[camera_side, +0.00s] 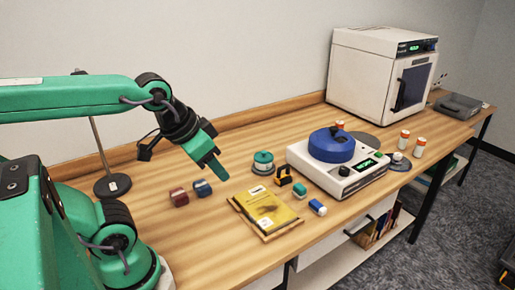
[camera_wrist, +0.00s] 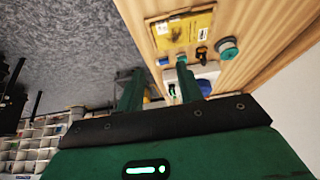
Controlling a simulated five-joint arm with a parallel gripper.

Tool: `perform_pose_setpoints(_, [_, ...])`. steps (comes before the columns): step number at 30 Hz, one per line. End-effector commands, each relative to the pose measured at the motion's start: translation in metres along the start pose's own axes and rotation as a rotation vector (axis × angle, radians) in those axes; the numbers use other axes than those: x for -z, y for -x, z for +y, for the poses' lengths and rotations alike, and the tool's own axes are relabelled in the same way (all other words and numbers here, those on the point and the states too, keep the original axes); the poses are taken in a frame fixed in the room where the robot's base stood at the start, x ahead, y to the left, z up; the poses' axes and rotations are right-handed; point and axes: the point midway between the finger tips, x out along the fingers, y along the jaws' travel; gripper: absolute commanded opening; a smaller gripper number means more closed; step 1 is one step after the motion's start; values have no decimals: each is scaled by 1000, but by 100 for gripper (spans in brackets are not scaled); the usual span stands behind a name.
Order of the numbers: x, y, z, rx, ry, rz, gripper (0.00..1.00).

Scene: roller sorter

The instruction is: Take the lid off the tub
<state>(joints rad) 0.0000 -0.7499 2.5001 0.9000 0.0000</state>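A small round tub (camera_side: 263,168) with a teal lid (camera_side: 263,157) stands upright on the bench, left of the white device; the lid sits on it. In the wrist view the teal lid (camera_wrist: 228,46) is at upper right, beyond my fingers. A blue round, lidded-looking thing (camera_side: 331,150) with a dark knob sits on the white device; I cannot tell whether its top is separate. My gripper (camera_side: 217,171) hangs above the bench, left of the teal-lidded tub and apart from it. In the wrist view my gripper (camera_wrist: 158,86) has its two fingers spread with nothing between them.
A yellow packet (camera_side: 268,210) lies in front of the tub. Red (camera_side: 179,197) and blue (camera_side: 202,188) rollers lie below my gripper. A white device (camera_side: 345,179) and a white oven (camera_side: 370,70) stand to the right. A lamp-like stand (camera_side: 113,185) is behind my arm.

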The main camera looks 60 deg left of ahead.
Motion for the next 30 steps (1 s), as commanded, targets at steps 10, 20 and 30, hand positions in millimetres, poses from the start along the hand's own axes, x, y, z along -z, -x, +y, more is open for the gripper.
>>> perform_pose_setpoints(10, [0, 0, 0, 0, 0, 0, 92])
perform_pose_setpoints(20, [1, 0, 0, 1, 1, -1, 92])
perform_pose_setpoints(30, [34, 0, -10, 18, 16, -46, 92])
